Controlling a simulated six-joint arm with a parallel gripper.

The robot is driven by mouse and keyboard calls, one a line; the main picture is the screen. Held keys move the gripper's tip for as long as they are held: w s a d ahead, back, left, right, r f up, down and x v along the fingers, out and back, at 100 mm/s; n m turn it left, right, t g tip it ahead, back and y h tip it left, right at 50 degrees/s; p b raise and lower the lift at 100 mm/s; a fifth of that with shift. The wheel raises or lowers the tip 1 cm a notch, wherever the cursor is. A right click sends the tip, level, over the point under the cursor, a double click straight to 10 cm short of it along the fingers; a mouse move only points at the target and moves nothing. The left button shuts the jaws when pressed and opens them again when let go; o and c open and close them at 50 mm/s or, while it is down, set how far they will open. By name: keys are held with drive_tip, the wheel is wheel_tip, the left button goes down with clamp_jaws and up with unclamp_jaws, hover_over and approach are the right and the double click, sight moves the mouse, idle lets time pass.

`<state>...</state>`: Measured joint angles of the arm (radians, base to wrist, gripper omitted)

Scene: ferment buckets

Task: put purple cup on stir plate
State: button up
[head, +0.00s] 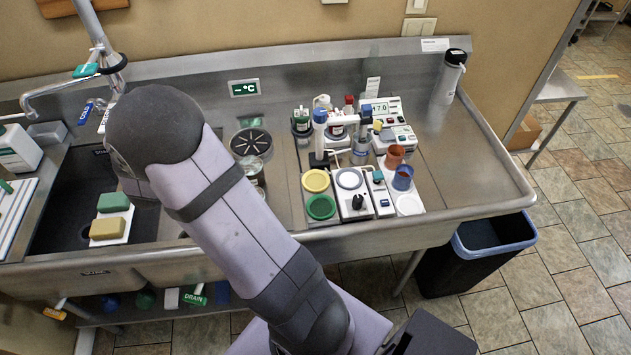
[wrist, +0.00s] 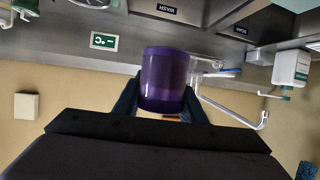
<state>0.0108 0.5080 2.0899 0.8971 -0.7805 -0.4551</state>
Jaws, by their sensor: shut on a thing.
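A purple cup (wrist: 164,80) fills the middle of the wrist view. My gripper (wrist: 161,98) is shut on it, with a dark finger on each side. In the head view the cup and gripper are hidden behind my arm. The likely stir plate (head: 354,203) is a white unit with a black knob and a round grey top. It stands on the right counter, between a green disc and a small white box. Its round top is bare.
Yellow (head: 316,181) and green (head: 321,207) discs lie left of the plate. Orange (head: 394,156) and blue (head: 402,178) cups stand to its right. A blue-capped post (head: 320,117) and bottles rise behind it. The sink basin (head: 70,200) is at left.

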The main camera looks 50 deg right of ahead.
drive_tip(key=d+r+n+t+y+b, duration=0.1)
drive_tip(key=d+r, duration=0.2)
drive_tip(key=d, duration=0.3)
drive_tip(key=d+r+n+y+b, duration=0.1)
drive_tip(key=d+r, duration=0.3)
drive_tip(key=d, duration=0.2)
drive_tip(key=s+d+r+n+t+y+b, duration=0.15)
drive_tip(key=s+d+b, duration=0.25)
drive_tip(key=s+d, duration=1.1)
drive_tip(key=s+d+f+b, duration=0.1)
drive_tip(key=s+d+f, duration=0.1)
drive_tip(key=s, duration=0.7)
drive_tip(key=s+d+f+b, duration=0.2)
drive_tip(key=s+f, duration=0.1)
drive_tip(key=s, duration=0.6)
drive_tip(key=shift+m+g, duration=0.25)
drive_tip(key=shift+g, duration=0.1)
drive_tip(key=f, duration=1.3)
drive_tip(key=shift+w+a+f+p, duration=0.1)
drive_tip(key=shift+w+f+p, duration=0.1)
drive_tip(key=shift+f+p, duration=0.1)
drive_tip(key=shift+f, duration=0.1)
drive_tip(key=shift+f, duration=2.05)
